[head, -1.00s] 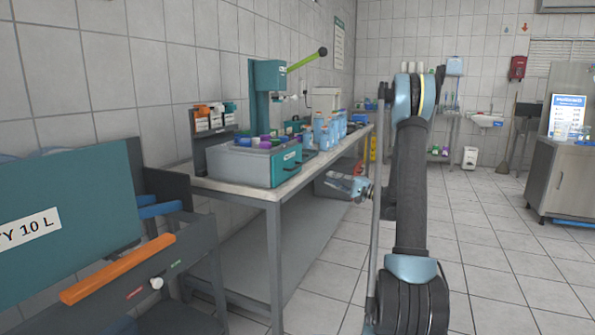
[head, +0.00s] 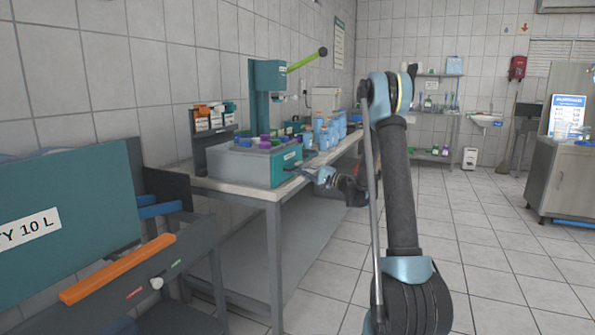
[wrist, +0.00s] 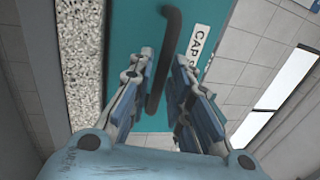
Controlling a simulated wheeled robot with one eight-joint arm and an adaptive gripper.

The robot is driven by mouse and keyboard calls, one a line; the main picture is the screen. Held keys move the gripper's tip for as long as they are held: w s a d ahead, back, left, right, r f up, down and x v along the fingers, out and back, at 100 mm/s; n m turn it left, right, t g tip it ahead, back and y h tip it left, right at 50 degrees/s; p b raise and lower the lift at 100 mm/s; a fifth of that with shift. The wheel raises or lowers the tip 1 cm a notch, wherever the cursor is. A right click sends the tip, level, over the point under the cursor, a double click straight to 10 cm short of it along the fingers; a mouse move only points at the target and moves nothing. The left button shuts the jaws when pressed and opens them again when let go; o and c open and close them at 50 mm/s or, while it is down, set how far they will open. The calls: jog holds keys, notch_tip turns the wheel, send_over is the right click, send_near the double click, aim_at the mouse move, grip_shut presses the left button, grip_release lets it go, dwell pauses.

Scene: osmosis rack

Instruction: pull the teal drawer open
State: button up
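The teal drawer (head: 284,164) is the front of a grey box on the bench, and it looks closed. Its teal face (wrist: 120,35) fills the middle of the wrist view, with a white label at right. A dark bar handle (wrist: 169,40) stands on the face. My gripper (wrist: 164,54) is open, with one finger on each side of the handle and gaps visible beside the bar. In the head view, my gripper (head: 305,170) is at the drawer front and hides most of the handle.
The bench top (head: 235,186) carries blue bottles (head: 325,130), a teal press (head: 268,85) with a green lever, and a small rack (head: 212,130). A teal unit with an orange bar (head: 118,268) stands at near left. The tiled floor (head: 480,240) is clear at right.

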jog(key=shift+x, duration=1.15)
grip_shut()
jog(key=shift+s, duration=0.1)
